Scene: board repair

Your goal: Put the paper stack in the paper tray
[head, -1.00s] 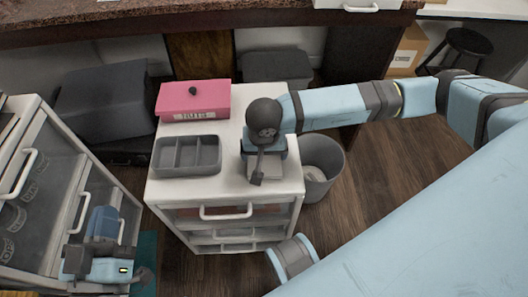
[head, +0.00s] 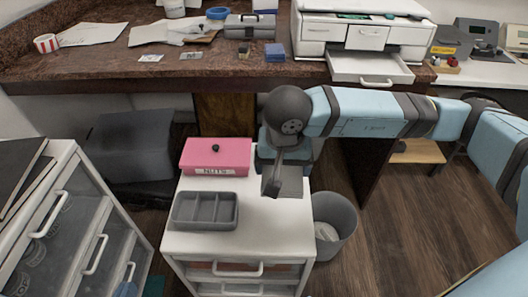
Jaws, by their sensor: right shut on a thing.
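My right gripper (head: 272,188) hangs over the back right of the white drawer cabinet. It is shut on a flat greyish stack, seemingly the paper stack (head: 291,181), partly hidden behind the gripper and wrist. Whether the stack touches the cabinet top I cannot tell. The paper tray (head: 372,67) is pulled out at the front of the white printer (head: 362,28) on the counter, back right; its visible inside looks empty.
The white cabinet (head: 265,235) also bears a pink box (head: 216,152) and a grey divided tray (head: 204,211). A grey bin (head: 334,225) stands to its right. The counter (head: 110,66) holds papers, a toolbox (head: 250,27) and a blue block (head: 275,52).

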